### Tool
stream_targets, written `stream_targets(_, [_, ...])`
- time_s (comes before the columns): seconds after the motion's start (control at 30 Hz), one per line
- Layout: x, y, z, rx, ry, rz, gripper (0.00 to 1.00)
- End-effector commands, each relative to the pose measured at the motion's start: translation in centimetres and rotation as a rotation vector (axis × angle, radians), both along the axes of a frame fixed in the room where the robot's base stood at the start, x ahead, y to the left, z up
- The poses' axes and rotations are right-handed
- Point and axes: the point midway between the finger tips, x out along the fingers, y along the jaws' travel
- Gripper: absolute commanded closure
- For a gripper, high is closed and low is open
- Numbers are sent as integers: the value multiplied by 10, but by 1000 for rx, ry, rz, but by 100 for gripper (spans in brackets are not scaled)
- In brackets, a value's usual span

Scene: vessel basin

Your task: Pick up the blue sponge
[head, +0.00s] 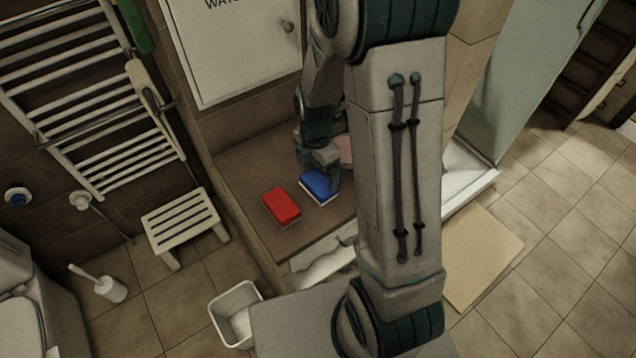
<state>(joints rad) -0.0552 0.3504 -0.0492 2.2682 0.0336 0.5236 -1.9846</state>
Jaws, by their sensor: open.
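The blue sponge (318,187) lies on the brown tiled ledge, its pale underside showing along the front edge. My gripper (328,172) is at the sponge's upper right, with a finger reaching down over its right side. The gripper is open. I cannot tell from this view whether it touches the sponge. The arm hides part of the ledge to the right of the sponge.
A red sponge (281,206) lies close to the left of the blue one. A pink thing (344,149) is partly hidden behind my arm. A white cabinet door (240,45) stands behind the ledge. A white stool (182,224) and bin (234,312) are on the floor.

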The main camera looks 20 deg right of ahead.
Motion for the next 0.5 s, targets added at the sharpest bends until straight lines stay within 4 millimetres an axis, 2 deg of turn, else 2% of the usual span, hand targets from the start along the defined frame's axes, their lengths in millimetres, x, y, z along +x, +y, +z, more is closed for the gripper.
stream_targets(0.27, [-1, -1, -14, 1, 4, -2, 0])
stream_targets(0.5, [-2, -5, -41, -1, 4, -2, 0])
